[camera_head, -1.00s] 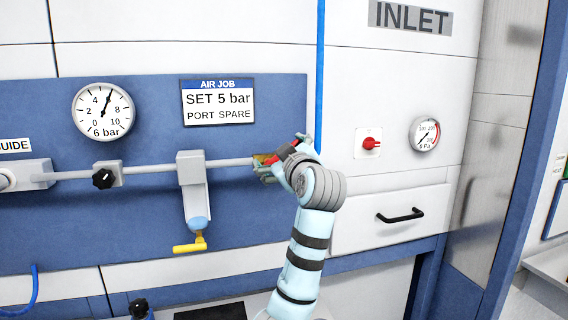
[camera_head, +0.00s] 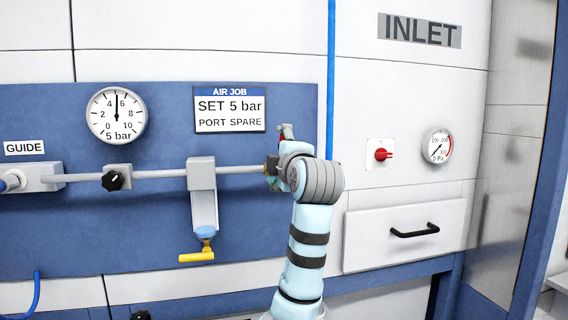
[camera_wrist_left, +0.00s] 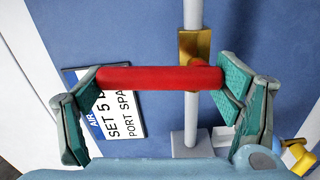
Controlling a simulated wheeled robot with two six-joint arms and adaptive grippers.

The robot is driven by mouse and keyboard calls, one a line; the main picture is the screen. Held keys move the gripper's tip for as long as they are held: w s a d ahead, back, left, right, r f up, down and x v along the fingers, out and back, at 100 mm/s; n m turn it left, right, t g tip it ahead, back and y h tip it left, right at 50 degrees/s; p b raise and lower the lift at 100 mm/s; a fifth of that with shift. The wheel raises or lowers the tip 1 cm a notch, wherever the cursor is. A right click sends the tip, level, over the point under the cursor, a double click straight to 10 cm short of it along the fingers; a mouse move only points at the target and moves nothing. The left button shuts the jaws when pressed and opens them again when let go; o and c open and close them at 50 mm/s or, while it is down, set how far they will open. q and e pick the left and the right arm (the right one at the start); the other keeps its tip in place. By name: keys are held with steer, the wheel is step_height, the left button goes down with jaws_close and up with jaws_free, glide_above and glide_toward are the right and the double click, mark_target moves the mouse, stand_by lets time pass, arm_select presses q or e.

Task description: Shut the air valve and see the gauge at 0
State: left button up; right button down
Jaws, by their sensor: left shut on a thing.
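The air valve has a brass body (camera_wrist_left: 194,46) on a grey pipe and a red lever handle (camera_wrist_left: 150,78), both clear in the left wrist view. My left gripper (camera_head: 279,160) is shut on the red handle, with a teal finger at each end of it. In the head view my wrist hides most of the valve. The round white pressure gauge (camera_head: 117,115) has its needle straight up, between 4 and 6, and its printed reading is 5 bar. My right gripper is not in view.
The AIR JOB sign (camera_head: 229,108) reads SET 5 bar, PORT SPARE. A black knob (camera_head: 113,180) and a grey unit with a yellow handle (camera_head: 197,257) sit on the pipe. A blue hose (camera_head: 330,90), red knob (camera_head: 382,154) and second gauge (camera_head: 438,146) are to the right.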

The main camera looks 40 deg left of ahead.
arm_select(q)
steer(key=shift+s+a+f+n, duration=0.1)
steer(key=shift+f+n, duration=0.05)
steer(key=shift+n, duration=0.35)
steer(key=o, duration=1.6)
steer(key=shift+s, duration=0.1)
steer(key=v, duration=1.2)
